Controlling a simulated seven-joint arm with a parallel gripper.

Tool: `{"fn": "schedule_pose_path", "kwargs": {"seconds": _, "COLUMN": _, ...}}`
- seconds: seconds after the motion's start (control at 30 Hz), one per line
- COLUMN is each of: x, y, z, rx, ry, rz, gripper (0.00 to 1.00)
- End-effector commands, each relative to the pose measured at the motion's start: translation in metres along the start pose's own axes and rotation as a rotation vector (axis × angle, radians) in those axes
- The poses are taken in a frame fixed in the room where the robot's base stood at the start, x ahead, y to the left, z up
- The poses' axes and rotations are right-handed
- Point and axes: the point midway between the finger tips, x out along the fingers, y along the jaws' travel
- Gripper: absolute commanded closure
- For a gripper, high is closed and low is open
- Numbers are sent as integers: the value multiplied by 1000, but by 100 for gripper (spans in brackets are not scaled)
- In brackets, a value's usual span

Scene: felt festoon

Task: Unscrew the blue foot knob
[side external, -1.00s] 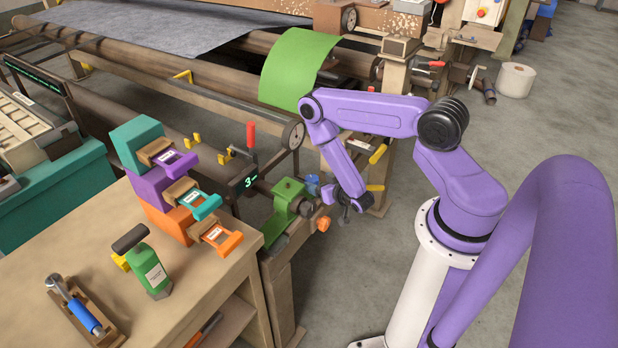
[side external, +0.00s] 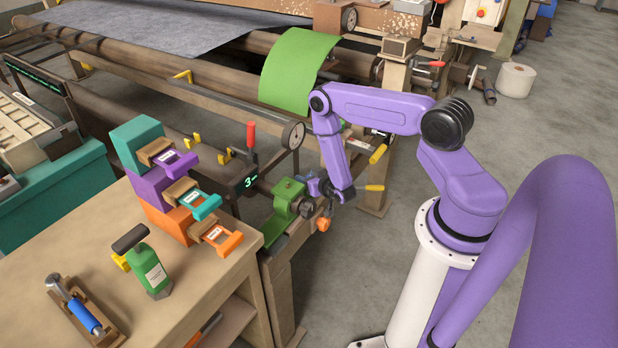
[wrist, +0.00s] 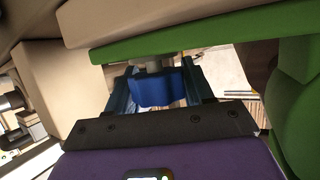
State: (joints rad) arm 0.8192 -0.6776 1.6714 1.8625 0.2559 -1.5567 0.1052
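The blue foot knob (wrist: 160,88) sits in the middle of the wrist view, under a green edge. My gripper (wrist: 157,90) has its two dark blue fingers spread, one on each side of the knob. I cannot tell whether they touch it. In the side view the knob (side external: 314,187) is a small blue patch beside the green clamp-like fixture (side external: 288,193), partly hidden by my gripper (side external: 322,190). The knob's far end and its thread are hidden.
An orange knob (side external: 323,225) is just below my gripper, and a yellow handle (side external: 374,188) is close on its right. A green curved sheet (side external: 298,72) stands behind my arm. The workbench (side external: 200,275) is on the left; the floor (side external: 345,290) in front is clear.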

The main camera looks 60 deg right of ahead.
Motion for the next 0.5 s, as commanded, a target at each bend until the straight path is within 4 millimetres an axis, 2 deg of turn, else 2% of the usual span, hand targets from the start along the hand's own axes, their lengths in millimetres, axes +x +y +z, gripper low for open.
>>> {"fn": "schedule_pose_path", "kwargs": {"seconds": 0.03, "x": 0, "y": 0, "z": 0, "rx": 0, "ry": 0, "rz": 1, "gripper": 66}}
{"fn": "schedule_pose_path", "kwargs": {"seconds": 0.07, "x": 0, "y": 0, "z": 0, "rx": 0, "ry": 0, "rz": 1, "gripper": 76}}
{"fn": "schedule_pose_path", "kwargs": {"seconds": 0.1, "x": 0, "y": 0, "z": 0, "rx": 0, "ry": 0, "rz": 1, "gripper": 79}}
{"fn": "schedule_pose_path", "kwargs": {"seconds": 0.5, "x": 0, "y": 0, "z": 0, "rx": -25, "ry": 0, "rz": -60, "gripper": 78}}
